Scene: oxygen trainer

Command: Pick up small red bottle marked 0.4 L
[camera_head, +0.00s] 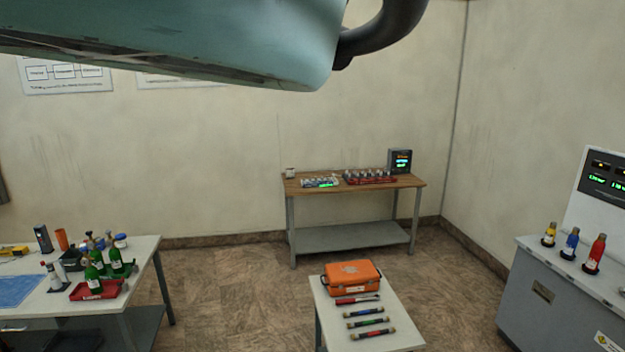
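A small red bottle (597,251) stands upright on the grey cabinet (555,293) at the right. Its white label is too small to read, so I cannot tell whether it says 0.4 L. A blue bottle (571,241) and a yellow bottle (549,234) stand to its left in a row, apart from it. My gripper is not in view.
A low white table (392,322) holds an orange case (351,277) and several tubes. A left table (143,250) holds green bottles (91,277). A wooden bench (404,182) stands at the back wall. Open floor (232,290) lies between the tables.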

